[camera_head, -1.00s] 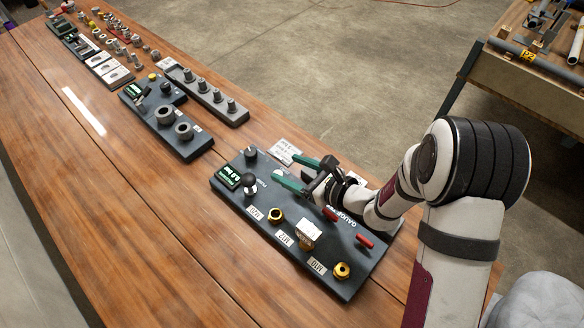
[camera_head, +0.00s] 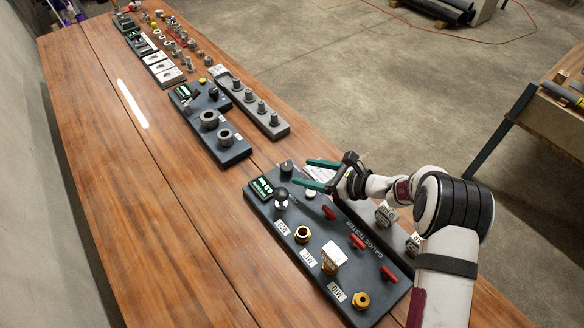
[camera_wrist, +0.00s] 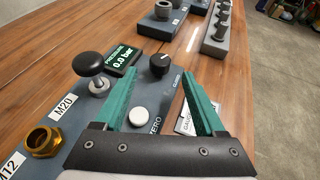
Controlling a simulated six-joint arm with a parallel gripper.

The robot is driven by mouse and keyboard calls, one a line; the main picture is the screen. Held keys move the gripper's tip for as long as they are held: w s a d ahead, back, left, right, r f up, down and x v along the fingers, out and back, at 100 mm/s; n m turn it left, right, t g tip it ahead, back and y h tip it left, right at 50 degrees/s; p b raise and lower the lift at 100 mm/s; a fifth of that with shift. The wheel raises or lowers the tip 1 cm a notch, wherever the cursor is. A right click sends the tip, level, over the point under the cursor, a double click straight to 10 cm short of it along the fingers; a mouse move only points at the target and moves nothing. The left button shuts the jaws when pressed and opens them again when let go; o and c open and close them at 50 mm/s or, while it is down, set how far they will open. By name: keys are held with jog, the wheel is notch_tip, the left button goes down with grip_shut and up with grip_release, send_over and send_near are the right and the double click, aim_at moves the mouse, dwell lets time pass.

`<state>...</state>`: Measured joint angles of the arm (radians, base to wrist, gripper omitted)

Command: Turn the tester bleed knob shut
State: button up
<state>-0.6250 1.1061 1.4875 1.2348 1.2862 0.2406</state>
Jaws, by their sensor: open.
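The gauge tester (camera_head: 330,252) is a dark panel on the wooden bench. Its bleed knob appears to be the small black round knob (camera_head: 287,167) at the far end, beside the display. In the wrist view the black knob (camera_wrist: 159,66) has a white pointer mark; the small lettering beside it is unreadable. My gripper (camera_head: 304,172) is open and empty, its green fingers pointing at the knob. In the wrist view the knob shows beyond and between the fingertips (camera_wrist: 160,84), not gripped.
The display (camera_wrist: 122,57) reads 0.0 bar. A black ball-topped handle (camera_wrist: 89,66) stands left of the fingers, and a white button (camera_wrist: 138,116) lies below them. Red levers (camera_head: 358,242) and brass ports (camera_head: 302,234) line the panel. Another dark fixture (camera_head: 212,128) stands farther back.

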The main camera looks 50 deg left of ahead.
aim_at(291, 169)
jog(key=x, duration=0.6)
jog(key=shift+d, duration=0.1)
grip_shut()
